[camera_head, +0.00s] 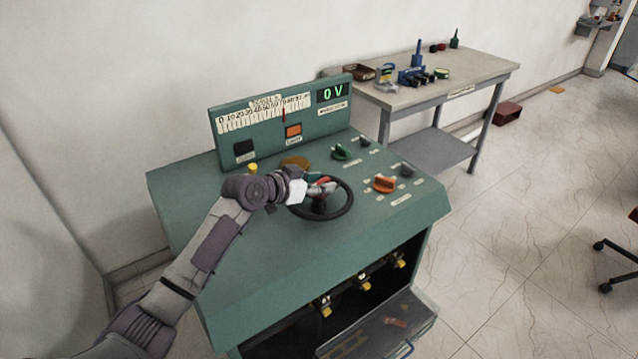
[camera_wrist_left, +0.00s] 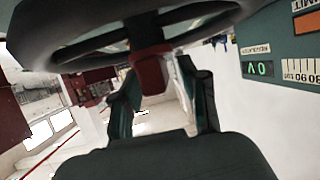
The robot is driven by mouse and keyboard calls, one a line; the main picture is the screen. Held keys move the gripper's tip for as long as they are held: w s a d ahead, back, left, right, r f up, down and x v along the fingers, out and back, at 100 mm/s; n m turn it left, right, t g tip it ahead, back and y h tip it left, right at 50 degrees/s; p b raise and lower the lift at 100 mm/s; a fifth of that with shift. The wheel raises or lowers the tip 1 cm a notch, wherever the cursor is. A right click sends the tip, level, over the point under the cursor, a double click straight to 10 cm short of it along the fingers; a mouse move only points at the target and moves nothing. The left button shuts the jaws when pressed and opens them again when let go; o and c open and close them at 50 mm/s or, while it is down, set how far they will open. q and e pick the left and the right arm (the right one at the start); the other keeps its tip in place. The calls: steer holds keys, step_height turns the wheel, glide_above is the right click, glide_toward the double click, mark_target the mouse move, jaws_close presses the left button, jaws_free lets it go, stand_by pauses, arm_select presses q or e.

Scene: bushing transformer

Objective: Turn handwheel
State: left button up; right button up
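The black handwheel (camera_head: 350,203) is mounted on the sloped top of a green control desk (camera_head: 260,235). My left gripper (camera_head: 322,188) reaches over the wheel's left side, near its hub. In the left wrist view, the dark wheel rim (camera_wrist_left: 45,40) crosses the top. The two fingers of my left gripper (camera_wrist_left: 160,75) stand apart there, with a dark red piece (camera_wrist_left: 150,76) between their tips. A light gap shows beside the right finger, so the gripper looks open; contact cannot be judged. My right gripper is not in view.
An orange knob (camera_head: 385,184) and a green knob (camera_head: 341,152) sit near the wheel. A grey workbench (camera_head: 480,68) with tools stands behind right. The floor at right is mostly clear.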

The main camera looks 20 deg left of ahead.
arm_select(q)
steer(key=v, duration=1.2)
stand_by(0.4)
